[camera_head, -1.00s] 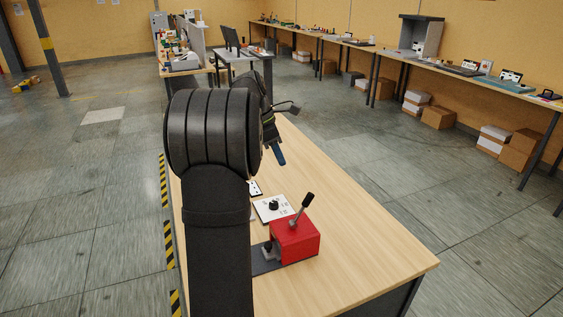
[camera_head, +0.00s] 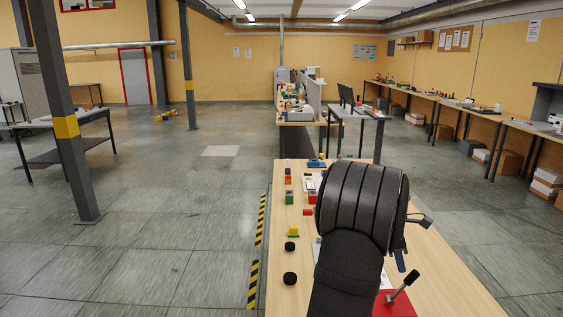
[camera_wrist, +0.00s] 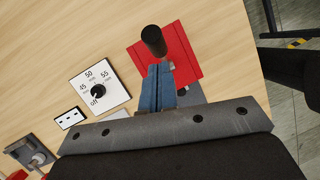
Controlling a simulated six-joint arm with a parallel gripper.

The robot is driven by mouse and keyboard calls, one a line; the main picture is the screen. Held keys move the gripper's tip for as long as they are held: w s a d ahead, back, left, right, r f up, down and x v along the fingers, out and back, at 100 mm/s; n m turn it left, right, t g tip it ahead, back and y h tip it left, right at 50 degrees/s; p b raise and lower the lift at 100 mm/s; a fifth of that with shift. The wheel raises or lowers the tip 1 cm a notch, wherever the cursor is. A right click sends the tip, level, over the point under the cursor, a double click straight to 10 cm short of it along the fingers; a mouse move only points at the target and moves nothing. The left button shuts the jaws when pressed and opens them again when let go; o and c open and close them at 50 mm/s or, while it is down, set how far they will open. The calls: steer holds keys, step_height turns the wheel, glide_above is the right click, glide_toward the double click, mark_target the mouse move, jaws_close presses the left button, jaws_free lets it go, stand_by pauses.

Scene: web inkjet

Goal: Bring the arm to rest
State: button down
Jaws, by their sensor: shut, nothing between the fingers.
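My gripper (camera_wrist: 158,88) is shut and empty, its two blue fingers pressed together in the wrist view. In the head view only its blue fingertip part (camera_head: 400,262) shows beside my dark arm. A red box (camera_wrist: 185,52) with a black-knobbed lever (camera_wrist: 153,40) stands on the bench, just past the fingertips in the wrist view. The red box (camera_head: 396,306) and lever (camera_head: 403,286) also show at the bottom of the head view, partly hidden by my arm. The fingers look apart from the lever, but the exact gap is unclear.
A dial plate (camera_wrist: 98,85) and a small white plate (camera_wrist: 70,118) lie left of the red box. Black discs (camera_head: 290,279), a yellow block (camera_head: 293,232) and other small blocks stand along the bench's (camera_head: 440,275) left side. Open floor lies left of the bench.

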steer(key=shift+s+a+f+h, duration=0.3)
steer(key=shift+a+h, duration=0.2)
steer(key=shift+h, duration=0.1)
steer(key=shift+d, duration=0.15)
